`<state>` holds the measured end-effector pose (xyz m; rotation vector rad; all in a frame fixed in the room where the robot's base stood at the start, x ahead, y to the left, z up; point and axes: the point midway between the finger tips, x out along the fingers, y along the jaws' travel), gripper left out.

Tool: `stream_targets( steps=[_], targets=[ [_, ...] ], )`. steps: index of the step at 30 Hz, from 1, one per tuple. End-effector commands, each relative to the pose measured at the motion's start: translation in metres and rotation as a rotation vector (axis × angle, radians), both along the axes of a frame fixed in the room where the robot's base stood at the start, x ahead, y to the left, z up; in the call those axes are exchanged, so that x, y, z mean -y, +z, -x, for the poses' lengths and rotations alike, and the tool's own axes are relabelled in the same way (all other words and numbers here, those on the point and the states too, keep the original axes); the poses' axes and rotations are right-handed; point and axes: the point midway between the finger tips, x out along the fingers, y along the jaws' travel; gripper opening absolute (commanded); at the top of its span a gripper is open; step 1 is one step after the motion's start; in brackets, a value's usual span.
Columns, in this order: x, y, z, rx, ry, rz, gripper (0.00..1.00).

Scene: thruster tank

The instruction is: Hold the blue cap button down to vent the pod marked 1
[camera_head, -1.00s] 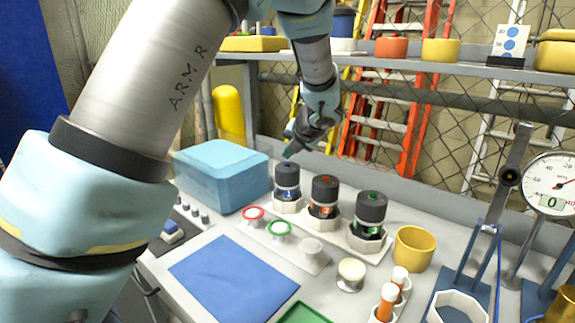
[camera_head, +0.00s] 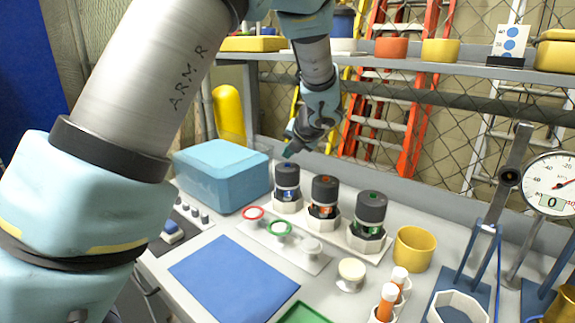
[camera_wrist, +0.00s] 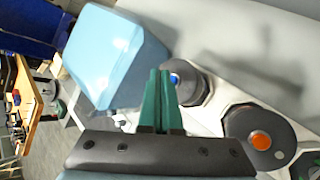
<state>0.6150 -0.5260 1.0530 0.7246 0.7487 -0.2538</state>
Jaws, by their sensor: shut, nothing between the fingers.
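The pod marked 1 (camera_head: 287,182) stands upright in a pale holder at the left end of a row of dark-capped pods. Its blue cap button (camera_wrist: 174,78) shows in the wrist view, just right of my fingertips. My gripper (camera_head: 289,153) is shut and empty, with its green fingers pointing down above that pod's cap. The closed fingers also show in the wrist view (camera_wrist: 160,73), partly covering the cap (camera_wrist: 188,90). The head view shows a small gap between fingertips and cap; I cannot see any touch.
A pod with an orange button (camera_head: 324,197) and one with a green button (camera_head: 370,214) stand to the right. A light blue box (camera_head: 220,175) is close on the left. A gauge (camera_head: 552,185) stands far right. A blue mat (camera_head: 235,278) lies bare in front.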

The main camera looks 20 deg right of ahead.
Motion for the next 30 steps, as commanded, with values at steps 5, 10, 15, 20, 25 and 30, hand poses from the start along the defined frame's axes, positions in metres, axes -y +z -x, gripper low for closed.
stream_targets(
  steps=[5,10,15,20,25,30],
  targets=[
    [0.000,-0.004,0.000,-0.001,0.000,-0.001,0.00],
    [0.000,-0.009,0.000,-0.001,0.001,0.000,0.00],
    [0.000,-0.008,0.000,0.000,0.000,0.000,0.00],
    [0.000,-0.009,0.000,0.000,0.000,0.000,0.00],
    [0.000,-0.010,0.000,0.000,0.000,0.000,0.00],
    [0.000,-0.012,0.000,0.000,0.000,0.000,0.00]
  ],
)
